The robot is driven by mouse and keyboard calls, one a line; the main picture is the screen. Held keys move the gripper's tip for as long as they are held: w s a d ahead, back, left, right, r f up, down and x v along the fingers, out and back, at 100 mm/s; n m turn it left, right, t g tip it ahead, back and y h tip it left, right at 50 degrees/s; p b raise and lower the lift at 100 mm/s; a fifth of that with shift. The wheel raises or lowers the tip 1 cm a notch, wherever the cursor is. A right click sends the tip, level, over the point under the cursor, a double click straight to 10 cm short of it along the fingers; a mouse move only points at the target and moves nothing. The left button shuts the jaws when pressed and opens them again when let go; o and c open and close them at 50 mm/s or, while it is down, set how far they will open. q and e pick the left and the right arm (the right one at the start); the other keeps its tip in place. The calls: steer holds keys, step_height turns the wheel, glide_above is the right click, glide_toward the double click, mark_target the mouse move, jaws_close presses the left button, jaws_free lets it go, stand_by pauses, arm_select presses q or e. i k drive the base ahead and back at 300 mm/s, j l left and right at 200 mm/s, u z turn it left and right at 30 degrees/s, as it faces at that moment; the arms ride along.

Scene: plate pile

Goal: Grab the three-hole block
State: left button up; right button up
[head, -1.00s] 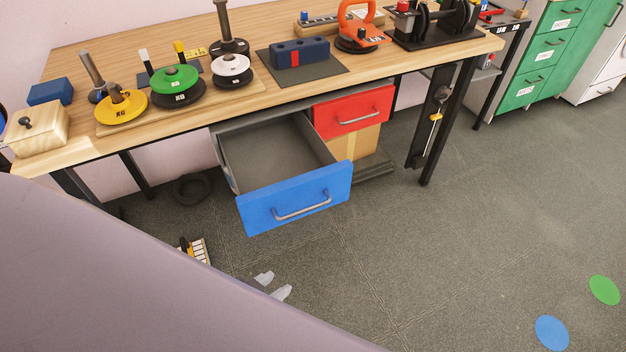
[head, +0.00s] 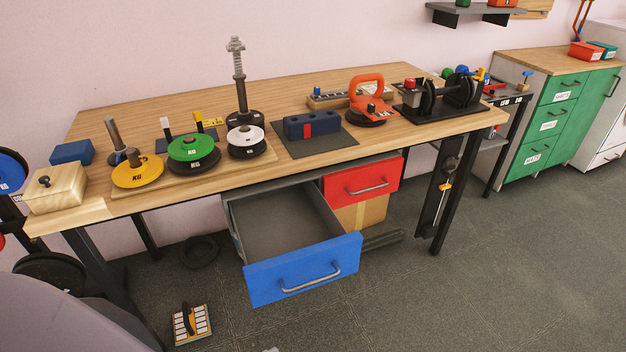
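The three-hole block (head: 312,126) is a dark navy block with a red band on its front. It lies on a dark square mat (head: 338,141) near the middle of the wooden table (head: 270,170). Holes in its top show only faintly. Nothing touches it from above. Neither of my grippers is clearly in view; only a tiny pale sliver shows at the bottom edge, too small to identify.
Left of the block stand a white weight disc (head: 247,137), a green one (head: 193,149) and a yellow one (head: 137,172). An orange kettlebell-like handle (head: 368,92) stands right. An open blue-fronted drawer (head: 303,268) juts out below the table.

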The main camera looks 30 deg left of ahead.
mark_target(310, 124)
steer(key=i+l+z, duration=0.15)
steer(key=i+l, duration=0.2)
steer(key=i+l+z, duration=0.15)
steer(key=i, duration=0.4)
steer(key=i+l+u, duration=0.2)
steer(key=i+u, duration=0.2)
steer(key=i+l+u, duration=0.25)
steer(key=u, duration=0.15)
